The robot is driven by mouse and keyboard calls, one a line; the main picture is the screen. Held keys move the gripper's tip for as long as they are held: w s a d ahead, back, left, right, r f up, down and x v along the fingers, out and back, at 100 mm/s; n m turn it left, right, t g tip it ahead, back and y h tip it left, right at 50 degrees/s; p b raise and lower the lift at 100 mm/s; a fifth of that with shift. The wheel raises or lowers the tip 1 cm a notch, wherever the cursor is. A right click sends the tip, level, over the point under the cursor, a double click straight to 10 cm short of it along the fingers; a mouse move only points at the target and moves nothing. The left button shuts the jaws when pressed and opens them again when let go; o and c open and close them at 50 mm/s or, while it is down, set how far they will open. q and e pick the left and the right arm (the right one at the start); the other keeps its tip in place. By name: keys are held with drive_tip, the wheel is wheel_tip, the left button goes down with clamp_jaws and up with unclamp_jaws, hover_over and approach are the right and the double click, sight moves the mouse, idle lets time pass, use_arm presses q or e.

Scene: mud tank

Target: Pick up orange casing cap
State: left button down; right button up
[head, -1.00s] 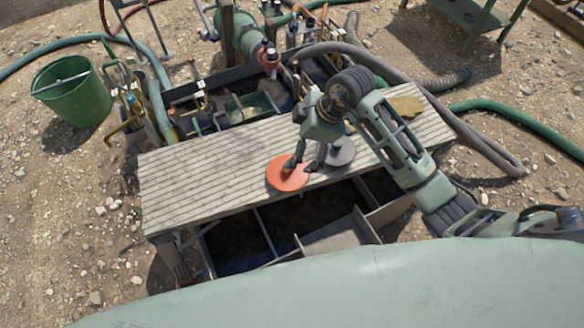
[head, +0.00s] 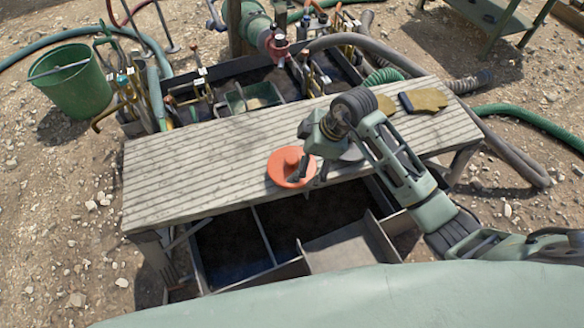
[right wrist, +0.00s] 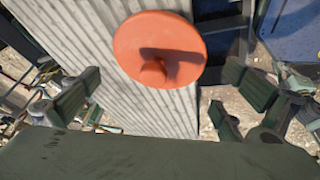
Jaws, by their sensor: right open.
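The orange casing cap (head: 283,170), a round disc with a raised knob, lies on the slatted bench top near its front edge. My left gripper is not in view.
A grey disc (head: 352,153) lies right of the cap, partly hidden by my right arm. Yellow gloves (head: 424,100) lie at the bench's right end. The slatted bench (head: 190,170) is clear on the left. An open compartmented tank (head: 235,245) lies below its front edge.

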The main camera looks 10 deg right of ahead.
sight(297, 161)
drive_tip(key=x, duration=0.5)
drive_tip(key=shift+a, duration=0.1)
drive_tip(key=shift+c, duration=0.5)
drive_tip(key=c, duration=1.5)
